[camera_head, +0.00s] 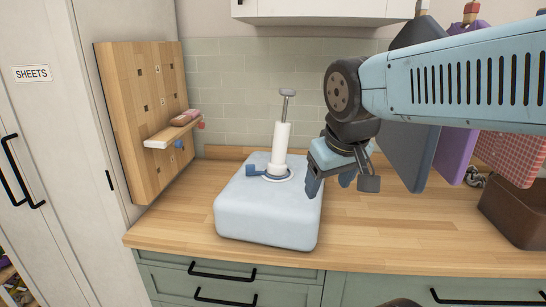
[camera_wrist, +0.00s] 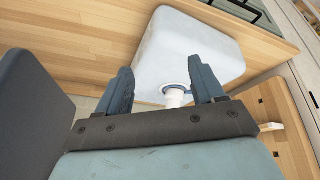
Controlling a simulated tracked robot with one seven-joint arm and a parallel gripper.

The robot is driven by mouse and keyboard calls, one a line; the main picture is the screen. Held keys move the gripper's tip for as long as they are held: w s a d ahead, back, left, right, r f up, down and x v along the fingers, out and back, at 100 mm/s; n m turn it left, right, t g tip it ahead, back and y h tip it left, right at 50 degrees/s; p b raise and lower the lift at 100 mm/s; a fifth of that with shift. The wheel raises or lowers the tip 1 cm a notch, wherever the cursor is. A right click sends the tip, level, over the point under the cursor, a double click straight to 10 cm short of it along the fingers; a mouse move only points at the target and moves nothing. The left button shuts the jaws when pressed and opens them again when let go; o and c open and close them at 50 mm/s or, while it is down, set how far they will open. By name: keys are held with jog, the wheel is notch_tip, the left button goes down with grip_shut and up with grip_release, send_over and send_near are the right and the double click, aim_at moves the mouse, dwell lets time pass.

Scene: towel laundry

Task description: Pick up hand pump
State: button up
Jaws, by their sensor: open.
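The hand pump (camera_head: 281,142) is a white upright cylinder with a thin grey rod and handle on top. It stands on the top of a pale blue, rounded container (camera_head: 268,215) on the wooden counter. My gripper (camera_head: 330,186) is open and empty, to the right of the pump and apart from it, its fingers pointing down. In the wrist view, part of the white pump (camera_wrist: 175,98) and its collar show near the right finger of my gripper (camera_wrist: 161,76). The rest of the pump is hidden there behind the gripper.
A wooden pegboard (camera_head: 140,110) with a small shelf stands at the left wall. Hanging coloured towels or boards (camera_head: 412,145) and a brown box (camera_head: 520,215) are at the right. The wooden counter (camera_head: 400,235) is clear in front of them.

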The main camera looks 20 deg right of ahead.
jog(key=shift+o, duration=0.4)
jog(key=w+f+n+g+h, duration=0.1)
jog(key=n, duration=0.1)
jog(key=d+n+h, duration=0.1)
jog(key=n, duration=0.1)
jog(key=w+d+f+n+g+h, duration=0.1)
jog(key=h, duration=0.1)
jog(key=shift+w+d+f+n+g, duration=0.15)
jog(key=shift+w+f+n+g, duration=0.15)
jog(key=shift+f+n, duration=0.1)
jog(key=n+t+h, duration=0.9)
jog(key=n, duration=1)
send_near(278, 135)
jog(key=x, duration=0.8)
jog(key=shift+x, duration=2.75)
jog(key=shift+f, duration=0.2)
grip_shut()
